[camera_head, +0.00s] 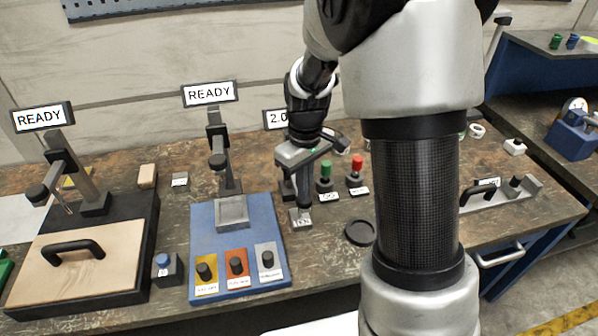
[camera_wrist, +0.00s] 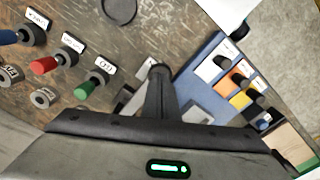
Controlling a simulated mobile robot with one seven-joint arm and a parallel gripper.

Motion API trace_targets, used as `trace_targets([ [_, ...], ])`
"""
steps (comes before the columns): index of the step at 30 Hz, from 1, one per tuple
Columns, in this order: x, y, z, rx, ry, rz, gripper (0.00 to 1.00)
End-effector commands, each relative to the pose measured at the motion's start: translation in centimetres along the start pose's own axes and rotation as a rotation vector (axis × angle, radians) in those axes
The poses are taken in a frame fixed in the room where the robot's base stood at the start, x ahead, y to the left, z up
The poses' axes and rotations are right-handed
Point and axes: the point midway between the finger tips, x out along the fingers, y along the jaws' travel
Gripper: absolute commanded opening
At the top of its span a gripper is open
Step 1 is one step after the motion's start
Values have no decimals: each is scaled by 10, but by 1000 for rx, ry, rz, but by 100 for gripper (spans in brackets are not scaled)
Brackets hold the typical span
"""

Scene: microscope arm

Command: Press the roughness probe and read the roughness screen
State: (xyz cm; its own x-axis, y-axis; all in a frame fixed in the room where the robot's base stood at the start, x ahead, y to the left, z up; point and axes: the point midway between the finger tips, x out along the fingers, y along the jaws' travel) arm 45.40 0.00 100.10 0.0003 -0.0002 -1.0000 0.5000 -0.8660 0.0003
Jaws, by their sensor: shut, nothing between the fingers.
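A screen (camera_head: 276,119) at the back middle shows "2.0"; my gripper hides its right part. Two other screens, one at the left (camera_head: 42,117) and one near the centre (camera_head: 209,94), read READY. I cannot tell from the frames which station carries the roughness probe. My gripper (camera_head: 301,203) points down in front of the "2.0" screen, right of the blue base. In the wrist view its dark fingertips (camera_wrist: 160,72) are together and empty. What lies directly under them is hidden, so I cannot tell whether they touch anything.
The blue base (camera_head: 205,238) carries yellow, orange and grey sample plates with black knobs. Green (camera_head: 325,169) and red (camera_head: 356,164) knobs stand right of my gripper. A wooden board with a black handle (camera_head: 67,248) is at the left. A black round dish (camera_head: 360,232) lies nearby.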

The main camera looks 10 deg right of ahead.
Motion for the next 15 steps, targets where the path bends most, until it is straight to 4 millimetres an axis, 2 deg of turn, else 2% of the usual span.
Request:
trace_targets([
  [15, -40, 0, 0, 0, -2, -1, 0],
])
